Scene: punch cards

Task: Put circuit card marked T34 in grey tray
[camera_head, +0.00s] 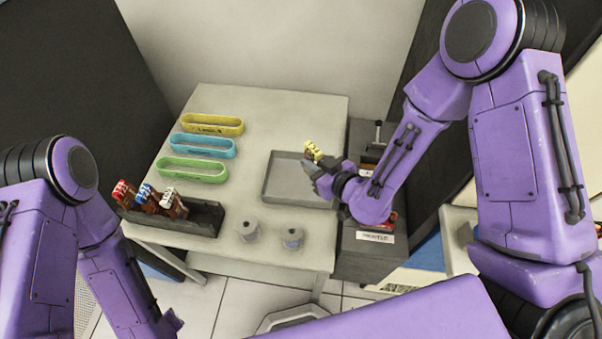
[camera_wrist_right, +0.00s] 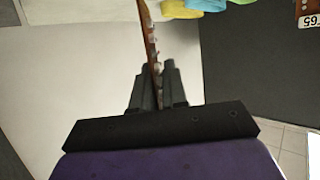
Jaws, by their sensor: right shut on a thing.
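My right gripper (camera_head: 312,168) is shut on a circuit card with a yellow top (camera_head: 314,150). It holds the card over the grey tray (camera_head: 268,185) near its right side. In the right wrist view the card (camera_wrist_right: 150,45) is seen edge-on, brown, between the two dark fingers (camera_wrist_right: 158,75). The card's marking cannot be read, so I cannot tell whether it is T34. The grey tray lies on the table and its visible floor is empty. My left arm is at the lower left, and its gripper is not visible.
A dark rack (camera_head: 205,219) holds cards with red, blue and white tops. Yellow (camera_head: 205,130), blue (camera_head: 190,153) and green (camera_head: 185,178) oval holders stand behind it. Two grey spools (camera_head: 247,233) (camera_head: 291,240) stand near the table's front edge. A dark side cabinet adjoins the table.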

